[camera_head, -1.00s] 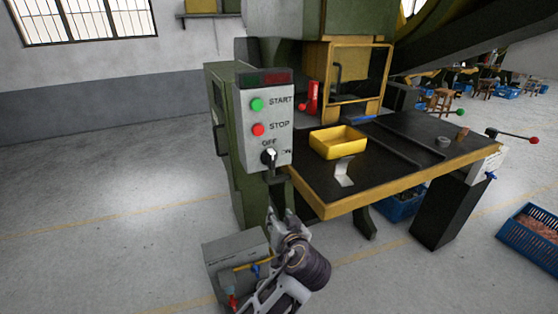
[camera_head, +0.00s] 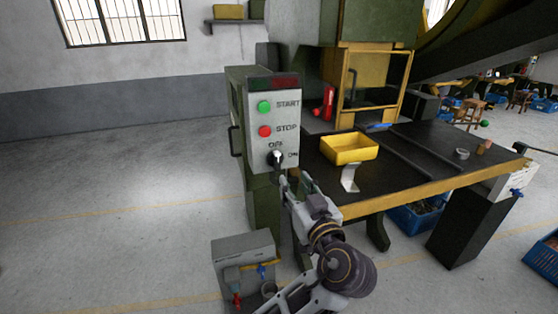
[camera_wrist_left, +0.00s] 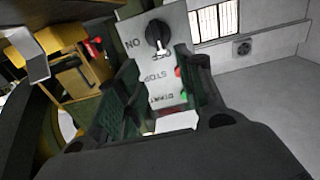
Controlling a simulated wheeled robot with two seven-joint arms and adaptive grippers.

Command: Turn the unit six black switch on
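The black switch (camera_head: 277,157) is a round knob with a white pointer, low on the grey control panel (camera_head: 287,103), below the green START and red STOP buttons. In the left wrist view the knob (camera_wrist_left: 157,34) appears upside down, its white pointer toward the OFF label; ON is to one side. My left gripper (camera_head: 292,178) is just below and slightly right of the switch in the head view. In the left wrist view its two fingers (camera_wrist_left: 160,85) are apart with nothing between them, and the knob shows past their tips, apparently untouched. My right gripper is out of view.
A table (camera_head: 350,208) with a yellow edge stands right of the panel, close to my left arm. It carries a yellow bin (camera_head: 349,149) and a bent metal bracket (camera_head: 349,178). A grey box (camera_head: 243,262) stands low to the left. The floor further left is clear.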

